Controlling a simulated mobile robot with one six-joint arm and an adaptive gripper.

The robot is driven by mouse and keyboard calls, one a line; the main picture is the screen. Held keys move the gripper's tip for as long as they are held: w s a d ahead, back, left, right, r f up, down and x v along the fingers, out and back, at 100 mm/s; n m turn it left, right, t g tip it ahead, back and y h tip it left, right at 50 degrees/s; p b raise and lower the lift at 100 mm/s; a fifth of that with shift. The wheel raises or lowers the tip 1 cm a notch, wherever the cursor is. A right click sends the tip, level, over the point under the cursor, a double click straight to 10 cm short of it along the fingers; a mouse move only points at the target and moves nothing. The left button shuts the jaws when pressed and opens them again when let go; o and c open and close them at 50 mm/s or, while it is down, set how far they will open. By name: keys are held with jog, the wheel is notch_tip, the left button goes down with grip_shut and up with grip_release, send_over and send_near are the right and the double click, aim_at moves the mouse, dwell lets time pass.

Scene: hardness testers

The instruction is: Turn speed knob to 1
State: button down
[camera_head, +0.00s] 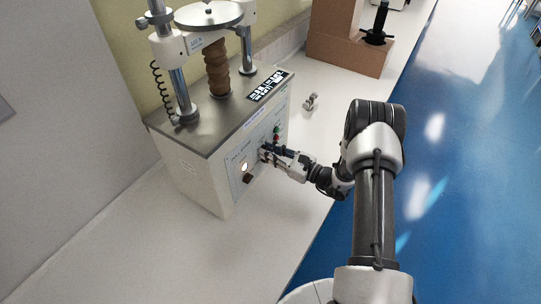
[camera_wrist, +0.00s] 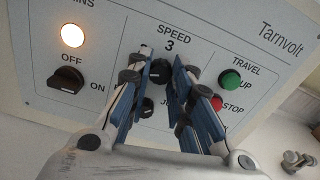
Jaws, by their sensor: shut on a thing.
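The tester's front panel (camera_wrist: 110,30) fills the wrist view. Its black speed knob (camera_wrist: 158,72) sits below the printed word SPEED and the numeral 3. My gripper (camera_wrist: 159,76) is shut on the speed knob, with one blue-padded finger on each side. In the head view my gripper (camera_head: 266,154) reaches the front panel of the tester (camera_head: 195,172) from the right. The fingers hide the other speed marks, and I cannot clearly tell where the knob points.
The panel has a lit lamp (camera_wrist: 72,35), a black OFF/ON knob (camera_wrist: 66,79), a green UP button (camera_wrist: 230,80) and a red STOP button (camera_wrist: 216,103). A small metal object (camera_head: 310,101) lies on the bench. Blue floor is open at right.

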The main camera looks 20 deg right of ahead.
jog(key=shift+n+b, duration=0.6)
jog(key=shift+n, duration=0.4)
jog(key=c, duration=1.4)
grip_release()
jog(key=v, duration=1.2)
